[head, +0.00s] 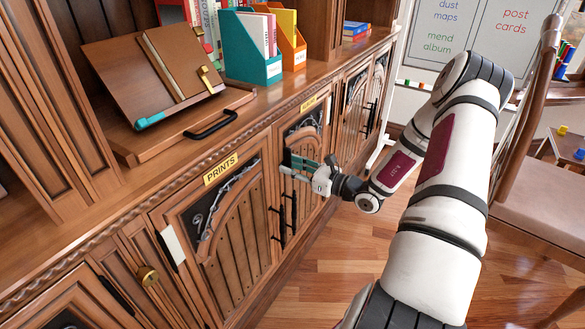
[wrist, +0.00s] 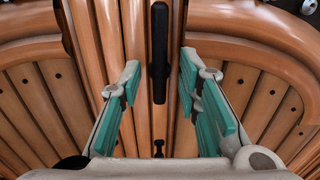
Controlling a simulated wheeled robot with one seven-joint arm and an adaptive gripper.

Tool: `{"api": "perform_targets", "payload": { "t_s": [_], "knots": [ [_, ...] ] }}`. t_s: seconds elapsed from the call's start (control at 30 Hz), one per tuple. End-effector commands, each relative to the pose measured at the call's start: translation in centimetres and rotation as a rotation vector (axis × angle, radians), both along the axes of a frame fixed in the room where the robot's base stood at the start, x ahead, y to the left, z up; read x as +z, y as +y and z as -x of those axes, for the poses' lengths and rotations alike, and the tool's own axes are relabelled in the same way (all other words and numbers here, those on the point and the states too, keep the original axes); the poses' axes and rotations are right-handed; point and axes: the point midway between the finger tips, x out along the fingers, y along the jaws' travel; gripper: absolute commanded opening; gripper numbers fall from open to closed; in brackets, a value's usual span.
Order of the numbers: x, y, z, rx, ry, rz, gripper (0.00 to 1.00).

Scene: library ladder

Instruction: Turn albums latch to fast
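My gripper (head: 293,166) is in front of the cabinet fronts, near the seam between the PRINTS door (head: 235,225) and the door to its right (head: 304,150). That door's yellow label (head: 309,104) is too small to read. In the wrist view, my gripper (wrist: 160,76) is open, its two teal-padded fingers apart with nothing held. An upright black bar (wrist: 159,45) stands on the wood between the doors, in line with the gap between the fingers. A small dark fitting (wrist: 158,148) lies lower down. I cannot tell which piece is the albums latch, nor whether the fingers touch anything.
Black upright handles (head: 282,222) are on the cabinet doors below my gripper. A brown album (head: 165,65) rests on a stand on the counter, with teal (head: 252,62) and orange (head: 291,48) file boxes behind. A chair (head: 535,200) stands at right. Wooden floor (head: 335,255) is open.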

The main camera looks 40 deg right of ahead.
Motion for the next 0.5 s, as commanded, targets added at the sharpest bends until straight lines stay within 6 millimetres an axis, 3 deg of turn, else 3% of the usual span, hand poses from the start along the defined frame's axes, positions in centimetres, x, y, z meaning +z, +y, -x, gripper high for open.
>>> {"api": "perform_targets", "payload": {
  "t_s": [0.1, 0.27, 0.5],
  "knots": [
    [0.02, 0.01, 0.01, 0.0, 0.0, 0.0, 0.31],
    [0.01, 0.0, 0.02, 0.0, 0.0, 0.0, 0.0],
    [0.01, 0.01, 0.03, 0.001, -0.001, 0.003, 0.0]
  ]
}}
